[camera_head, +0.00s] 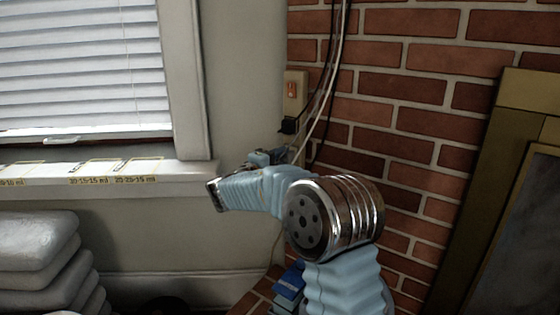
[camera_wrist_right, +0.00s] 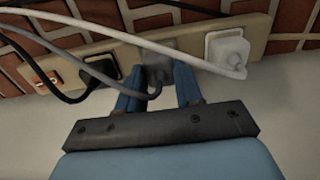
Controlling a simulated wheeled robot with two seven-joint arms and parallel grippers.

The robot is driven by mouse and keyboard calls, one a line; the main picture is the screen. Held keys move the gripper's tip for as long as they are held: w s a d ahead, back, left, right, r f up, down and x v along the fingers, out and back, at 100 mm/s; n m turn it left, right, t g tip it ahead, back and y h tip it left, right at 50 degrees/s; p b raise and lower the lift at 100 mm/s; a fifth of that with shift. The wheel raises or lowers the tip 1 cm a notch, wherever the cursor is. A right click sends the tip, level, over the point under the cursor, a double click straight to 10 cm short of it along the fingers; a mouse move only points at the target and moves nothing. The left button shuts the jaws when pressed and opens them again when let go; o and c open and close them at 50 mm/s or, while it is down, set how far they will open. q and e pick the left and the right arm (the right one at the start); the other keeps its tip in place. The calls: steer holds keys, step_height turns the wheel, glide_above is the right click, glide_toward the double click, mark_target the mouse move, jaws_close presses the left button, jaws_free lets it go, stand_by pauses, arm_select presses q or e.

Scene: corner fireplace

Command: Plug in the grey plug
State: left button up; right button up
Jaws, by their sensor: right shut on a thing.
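The grey plug (camera_wrist_right: 158,62) sits between the blue fingers of my right gripper (camera_wrist_right: 157,75) in the wrist view. It is up against the face of the beige power strip (camera_wrist_right: 192,45), between a black plug and a white plug. How deep its pins sit is hidden. Its grey cable curves away to the left. In the head view, the strip (camera_head: 300,82) is upright in the corner by the brick wall. My right gripper (camera_head: 262,157) is just below the black plug there, and my arm hides the grey plug. My left gripper is not in view.
The black plug (camera_wrist_right: 100,72) and white plug (camera_wrist_right: 228,50) sit on the strip close beside my fingers. An orange switch (camera_wrist_right: 44,78) is at the strip's left end. A white cable (camera_wrist_right: 110,30) crosses above my gripper. The window sill (camera_head: 110,177) is left of my arm.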

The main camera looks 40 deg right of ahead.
steer(key=shift+w+d, duration=0.15)
steer(key=shift+d, duration=0.4)
steer(key=o, duration=1.1)
steer(key=shift+c, duration=0.2)
steer(key=v, duration=1.3)
steer(key=shift+a+b, duration=0.35)
steer(key=shift+a, duration=0.05)
